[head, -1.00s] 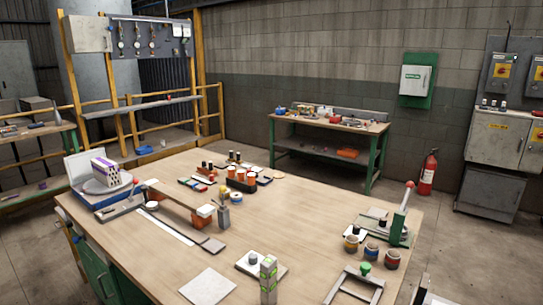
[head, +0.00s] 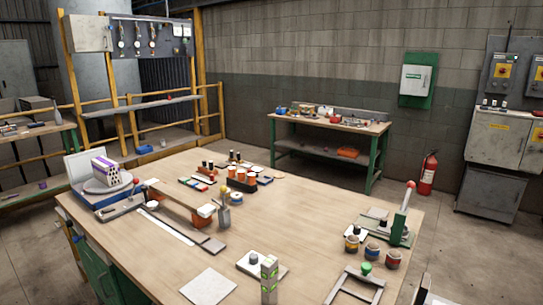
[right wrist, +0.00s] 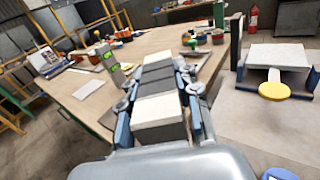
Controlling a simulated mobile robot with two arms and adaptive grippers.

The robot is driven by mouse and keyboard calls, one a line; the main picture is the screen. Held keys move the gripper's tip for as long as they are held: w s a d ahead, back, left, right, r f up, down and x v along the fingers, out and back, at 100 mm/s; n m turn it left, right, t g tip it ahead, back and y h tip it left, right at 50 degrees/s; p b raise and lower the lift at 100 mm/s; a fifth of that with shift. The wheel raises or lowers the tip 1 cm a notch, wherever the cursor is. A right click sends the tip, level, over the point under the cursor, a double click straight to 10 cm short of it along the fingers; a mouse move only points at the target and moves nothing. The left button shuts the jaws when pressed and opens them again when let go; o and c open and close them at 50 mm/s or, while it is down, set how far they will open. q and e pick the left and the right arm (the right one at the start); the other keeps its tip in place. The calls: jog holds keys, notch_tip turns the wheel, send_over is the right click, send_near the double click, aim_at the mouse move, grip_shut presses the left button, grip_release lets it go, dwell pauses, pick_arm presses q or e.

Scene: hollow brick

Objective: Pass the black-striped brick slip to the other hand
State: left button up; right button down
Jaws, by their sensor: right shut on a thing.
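The black-striped brick slip (right wrist: 158,108) shows in the right wrist view as a long block with pale and dark grey-to-black bands, its pale end toward the camera. My right gripper (right wrist: 160,85) is shut on it, with a finger along each side. The slip is held lengthwise, pointing away from the wrist; its underside is hidden. Neither gripper nor the held slip can be made out in the head view. My left gripper is in neither current view.
The wooden workbench (head: 310,215) carries a pale tile (head: 208,286), a green-marked block (head: 268,278), a purple-striped hollow brick (head: 105,170) on a turntable, a lever press (head: 403,225) and several small jars. Bare wood lies in the middle. A yellow disc (right wrist: 276,91) is at right in the wrist view.

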jog(key=shift+w+a+r, duration=0.1)
jog(key=shift+a, duration=0.15)
